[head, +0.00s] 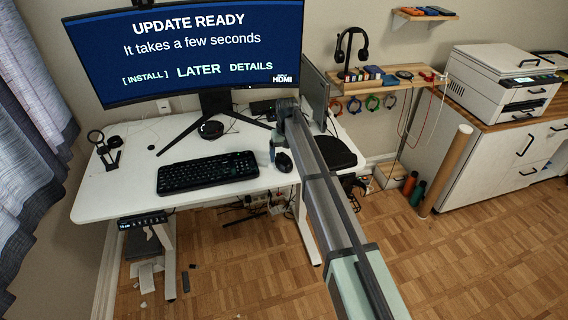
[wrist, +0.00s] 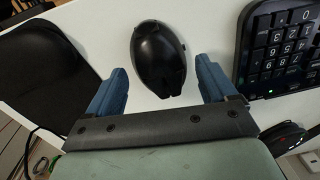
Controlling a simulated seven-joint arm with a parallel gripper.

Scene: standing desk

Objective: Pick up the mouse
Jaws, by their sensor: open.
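The black mouse (head: 284,162) lies on the white desk (head: 225,200), just right of the keyboard. In the wrist view the mouse (wrist: 158,58) sits ahead of my gripper (wrist: 160,88), roughly centred between its two blue fingers. The fingers are apart and nothing is held between them. I cannot tell how high the fingers are above the desk. In the head view my gripper (head: 277,150) is beside the mouse, mostly hidden by my own arm.
A black keyboard (head: 207,172) lies left of the mouse. A dark pad-like object (head: 335,152) lies to its right. A large monitor (head: 190,50) on a splayed stand is behind. The desk's front strip and left part are mostly clear.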

